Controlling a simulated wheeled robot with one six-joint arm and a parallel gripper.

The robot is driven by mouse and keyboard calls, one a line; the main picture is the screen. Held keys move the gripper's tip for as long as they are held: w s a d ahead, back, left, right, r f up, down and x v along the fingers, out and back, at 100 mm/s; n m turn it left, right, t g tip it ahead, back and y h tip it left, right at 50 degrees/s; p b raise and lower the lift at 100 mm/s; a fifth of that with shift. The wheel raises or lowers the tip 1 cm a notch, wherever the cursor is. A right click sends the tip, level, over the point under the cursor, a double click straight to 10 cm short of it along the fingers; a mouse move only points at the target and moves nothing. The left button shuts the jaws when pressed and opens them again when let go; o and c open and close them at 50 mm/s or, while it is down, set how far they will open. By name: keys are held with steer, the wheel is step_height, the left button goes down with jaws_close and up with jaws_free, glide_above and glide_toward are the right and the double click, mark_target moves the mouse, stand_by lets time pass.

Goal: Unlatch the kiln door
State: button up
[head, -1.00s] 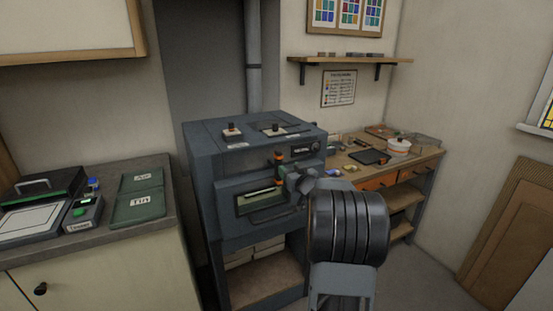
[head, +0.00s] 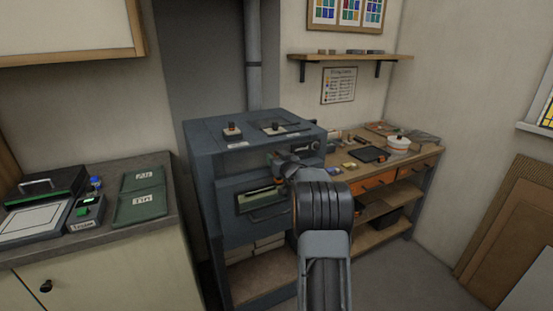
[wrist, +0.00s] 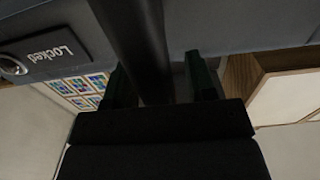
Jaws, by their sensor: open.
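The blue-grey kiln (head: 215,165) stands in the middle of the head view. Its front door (head: 225,205) has a window and a bar handle and looks shut. My gripper (head: 275,168) is at the upper right of the kiln front, and my wrist hides much of the latch area there. In the wrist view my gripper (wrist: 160,78) is open, with a dark bar (wrist: 135,35), apparently the latch lever, running between its two fingers. I cannot tell whether the fingers touch it. A "Locked" label (wrist: 58,50) shows at upper left in the wrist view.
A workbench (head: 430,160) with orange drawers and small items stands right of the kiln. A grey counter (head: 160,215) with a lightbox and green folders is at left. A flue pipe (head: 254,60) rises behind the kiln.

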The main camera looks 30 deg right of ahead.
steer(key=shift+c, duration=0.3)
jaws_close()
